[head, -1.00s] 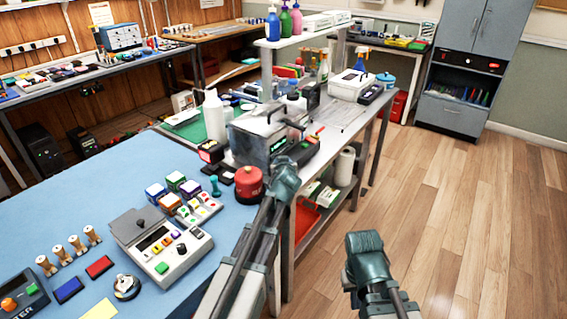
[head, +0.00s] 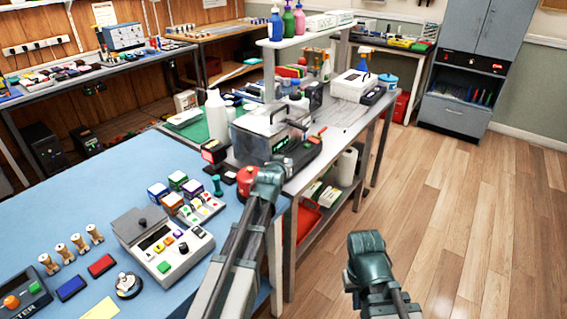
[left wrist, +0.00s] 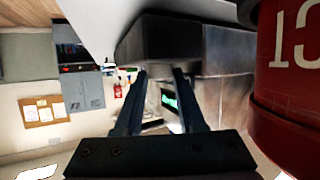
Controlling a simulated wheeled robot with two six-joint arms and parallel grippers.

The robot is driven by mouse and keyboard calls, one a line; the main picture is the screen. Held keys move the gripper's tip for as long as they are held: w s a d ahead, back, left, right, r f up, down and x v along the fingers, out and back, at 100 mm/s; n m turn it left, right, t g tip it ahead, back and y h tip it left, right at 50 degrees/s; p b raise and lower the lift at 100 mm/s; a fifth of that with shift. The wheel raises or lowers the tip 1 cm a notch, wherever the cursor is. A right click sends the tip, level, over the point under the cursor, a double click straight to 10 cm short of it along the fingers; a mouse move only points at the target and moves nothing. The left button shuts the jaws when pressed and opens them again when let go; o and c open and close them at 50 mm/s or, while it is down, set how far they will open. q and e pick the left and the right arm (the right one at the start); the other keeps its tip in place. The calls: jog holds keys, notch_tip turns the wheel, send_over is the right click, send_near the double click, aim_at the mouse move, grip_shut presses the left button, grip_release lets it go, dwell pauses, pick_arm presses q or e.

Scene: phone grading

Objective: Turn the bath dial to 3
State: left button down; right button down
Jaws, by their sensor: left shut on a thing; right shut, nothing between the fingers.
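The bath (head: 250,143) is a grey metal box on the white bench, with a lid on top and a small green display on its front. In the left wrist view its metal side (left wrist: 232,50) and lit green display (left wrist: 169,99) show close behind the fingers. My left gripper (head: 268,176) is in front of the bath. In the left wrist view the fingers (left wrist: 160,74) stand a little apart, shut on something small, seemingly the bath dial. The dial and its pointer cannot be made out. My right gripper (head: 366,245) is shut and empty, over the floor.
A red can (head: 244,184) stands close beside my left gripper and fills the right of the left wrist view (left wrist: 290,75). A grey console (head: 180,250) and coloured blocks lie on the blue mat (head: 100,190). The wooden floor (head: 460,190) at right is clear.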

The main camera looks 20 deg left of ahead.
pick_arm(q)
jog(key=c, duration=0.5)
grip_release()
jog(key=shift+w+d+n+y, duration=0.1)
jog(key=shift+d+n+y, duration=0.05)
jog(key=shift+n+y, duration=0.85)
